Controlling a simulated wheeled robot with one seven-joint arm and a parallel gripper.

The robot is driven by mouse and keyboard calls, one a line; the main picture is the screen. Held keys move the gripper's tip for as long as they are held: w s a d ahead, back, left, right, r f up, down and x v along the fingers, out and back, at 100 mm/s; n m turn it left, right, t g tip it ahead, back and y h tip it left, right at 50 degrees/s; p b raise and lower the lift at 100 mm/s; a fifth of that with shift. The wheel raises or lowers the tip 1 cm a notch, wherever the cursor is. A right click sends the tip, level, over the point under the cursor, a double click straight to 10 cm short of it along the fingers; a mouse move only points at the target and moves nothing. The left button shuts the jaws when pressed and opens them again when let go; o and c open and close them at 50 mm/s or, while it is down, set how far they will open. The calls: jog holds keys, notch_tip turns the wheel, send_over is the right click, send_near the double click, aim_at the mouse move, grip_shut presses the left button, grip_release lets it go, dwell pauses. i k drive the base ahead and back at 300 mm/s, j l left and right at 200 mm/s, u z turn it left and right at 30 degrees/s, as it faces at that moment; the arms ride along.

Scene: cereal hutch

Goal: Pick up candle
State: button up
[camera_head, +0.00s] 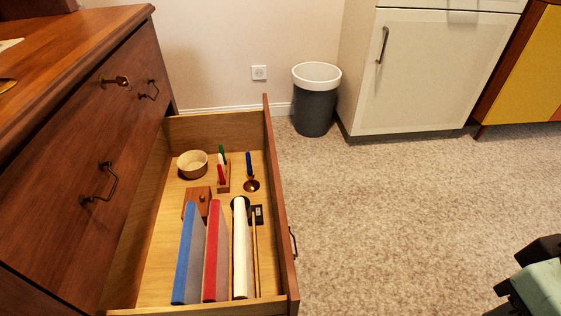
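An open wooden drawer (283,225) holds several objects. A slim blue upright piece (249,163) stands over a round brown base (251,185) toward the drawer's far right; it looks like a candle in a holder. A long white cylinder (240,255) lies in the near part, and I cannot tell if it is a candle or a roll. Dark and pale green parts of my arm or gripper (532,282) show at the lower right, outside the drawer and far from these objects. Whether my gripper is open or shut does not show.
Beside the white cylinder lie long red (212,250) and blue (186,255) pieces and a thin stick (255,255). Behind are a wooden box (198,200), a bowl (193,164) and a small rack (223,178). A bin (315,110) stands beyond. The carpet (400,220) is clear.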

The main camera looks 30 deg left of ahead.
aim_at(221, 161)
jog(key=i+l+z, duration=0.15)
jog(key=i, duration=0.2)
jog(key=i+l+z, duration=0.15)
jog(key=i+u, duration=0.35)
jog(key=i, duration=0.4)
jog(key=i+l+u, duration=0.2)
jog(key=i+u, duration=0.2)
jog(key=i, duration=0.3)
jog(key=i+u, duration=0.4)
jog(key=i+l+u, duration=0.1)
jog(key=u, duration=0.3)
jog(key=i+l+u, duration=0.2)
jog(key=i+u, duration=0.35)
jog(key=u, duration=0.3)
jog(key=i+u, duration=0.2)
jog(key=u, duration=0.2)
jog(key=i+u, duration=0.15)
jog(key=u, duration=0.3)
jog(key=i+l+u, duration=0.1)
jog(key=u, duration=0.3)
jog(key=i+l+u, duration=0.15)
jog(key=u, duration=0.3)
jog(key=l+u, duration=0.3)
jog(key=u, duration=0.15)
jog(key=i, duration=0.05)
